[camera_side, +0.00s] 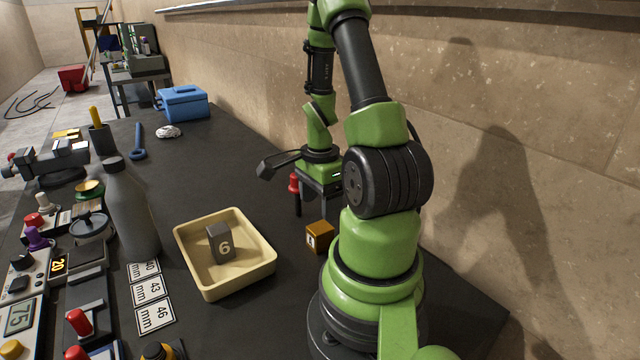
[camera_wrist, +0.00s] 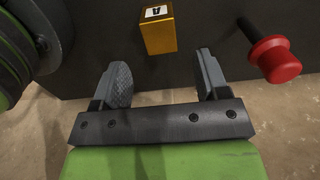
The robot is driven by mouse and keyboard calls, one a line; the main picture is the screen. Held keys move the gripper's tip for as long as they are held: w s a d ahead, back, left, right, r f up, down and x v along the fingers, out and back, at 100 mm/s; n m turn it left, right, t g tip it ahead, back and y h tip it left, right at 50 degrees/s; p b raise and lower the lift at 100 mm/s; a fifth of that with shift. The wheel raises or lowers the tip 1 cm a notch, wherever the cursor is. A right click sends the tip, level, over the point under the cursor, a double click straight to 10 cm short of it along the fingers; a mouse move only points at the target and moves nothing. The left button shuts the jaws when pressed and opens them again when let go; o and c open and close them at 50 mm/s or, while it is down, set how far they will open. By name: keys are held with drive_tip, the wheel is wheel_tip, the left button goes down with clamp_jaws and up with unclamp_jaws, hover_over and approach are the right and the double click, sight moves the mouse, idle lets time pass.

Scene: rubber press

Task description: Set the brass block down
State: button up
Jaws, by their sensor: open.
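The brass block (camera_side: 320,236) rests upright on the dark table, beside my arm's base and right of the cream tray. It also shows in the wrist view (camera_wrist: 158,34), with a white label bearing a dark character on its top face. My gripper (camera_wrist: 162,68) is open and empty. Its two grey fingers stand apart, and the block appears beyond their tips, roughly in line with the gap. In the side view my gripper (camera_side: 312,200) points down behind the block, and its fingertips are partly hard to make out.
A red-topped dark post (camera_side: 294,184) stands close beside my gripper. The cream tray (camera_side: 262,272) holds a grey block (camera_side: 219,243) marked 6. A grey bottle (camera_side: 130,212), number cards (camera_side: 150,290) and several devices crowd the left. The table's middle behind the tray is clear.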

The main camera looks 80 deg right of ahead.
sight(320, 227)
drive_tip(key=w+a+r+n+t, duration=0.1)
drive_tip(key=w+a+r+n, duration=0.2)
drive_tip(key=r+n, duration=0.15)
drive_tip(key=w+a+r+n+t+h, duration=0.1)
drive_tip(key=w+a+r+n, duration=0.1)
drive_tip(key=a+r+n, duration=0.3)
drive_tip(key=w+a+r+n+t, duration=0.2)
drive_tip(key=w+r, duration=0.1)
drive_tip(key=r, duration=0.3)
drive_tip(key=s+a+r+n+t+y, duration=0.3)
drive_tip(key=a+r+n, duration=0.3)
drive_tip(key=a+n, duration=0.5)
drive_tip(key=shift+s+a+r, duration=0.3)
drive_tip(key=shift+s+a, duration=0.15)
drive_tip(key=shift+s, duration=0.2)
drive_tip(key=shift+n, duration=0.25)
